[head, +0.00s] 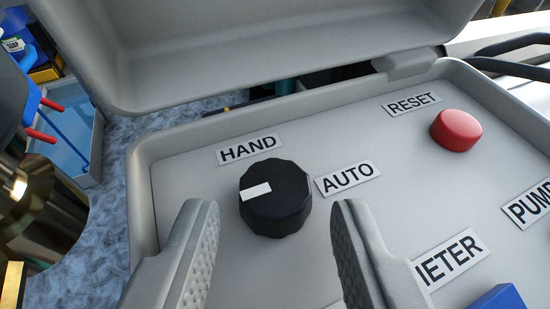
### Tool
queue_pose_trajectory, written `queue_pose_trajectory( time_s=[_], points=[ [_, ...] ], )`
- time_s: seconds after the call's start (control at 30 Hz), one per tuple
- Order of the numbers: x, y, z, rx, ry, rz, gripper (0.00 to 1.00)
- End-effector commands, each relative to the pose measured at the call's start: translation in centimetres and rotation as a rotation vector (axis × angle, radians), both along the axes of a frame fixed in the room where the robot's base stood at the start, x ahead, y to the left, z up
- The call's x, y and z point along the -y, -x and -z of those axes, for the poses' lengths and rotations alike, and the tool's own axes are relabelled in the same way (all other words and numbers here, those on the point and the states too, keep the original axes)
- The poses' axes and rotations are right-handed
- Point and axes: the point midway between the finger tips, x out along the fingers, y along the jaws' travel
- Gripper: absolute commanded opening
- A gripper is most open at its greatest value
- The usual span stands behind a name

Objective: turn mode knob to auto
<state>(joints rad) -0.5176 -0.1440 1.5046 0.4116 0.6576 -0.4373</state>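The mode knob (281,205) is a round black dial with a ribbed rim and a white pointer mark (256,192). It sits on a grey control panel (330,122). The white mark lies on its upper left side, towards the HAND label (248,149). The AUTO label (347,178) is just right of the knob. My gripper (275,215) is open, with one grey finger to the lower left of the knob and the other to its lower right. Nothing is between the fingers except the view of the panel and knob; contact cannot be seen.
A red button (456,130) is under the RESET label (411,104) at the right. A blue part (498,300) shows at the lower right, below a partly hidden label. The raised grey lid (260,50) stands behind the panel. A water-filled tray (70,130) is at the left.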

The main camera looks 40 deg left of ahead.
Motion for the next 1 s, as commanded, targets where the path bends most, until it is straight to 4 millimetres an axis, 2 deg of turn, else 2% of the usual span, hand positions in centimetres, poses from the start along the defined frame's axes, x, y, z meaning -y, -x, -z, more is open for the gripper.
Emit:
queue_pose_trajectory(
  time_s=[0.2, 0.5, 0.67, 0.7, 1.0],
  points=[
    [-1.0, -1.02, 0.63, -0.001, 0.001, 0.0, 0.37],
    [-1.1, -1.11, 0.66, 0.0, 0.0, 0.0, 0.37],
    [-1.09, -1.11, 0.66, 0.0, 0.0, 0.0, 0.07],
    [-1.1, -1.11, 0.65, 0.0, 0.0, 0.0, 0.05],
    [-1.15, -1.04, 0.64, 0.001, 0.001, 0.018, 0.05]
  ],
)
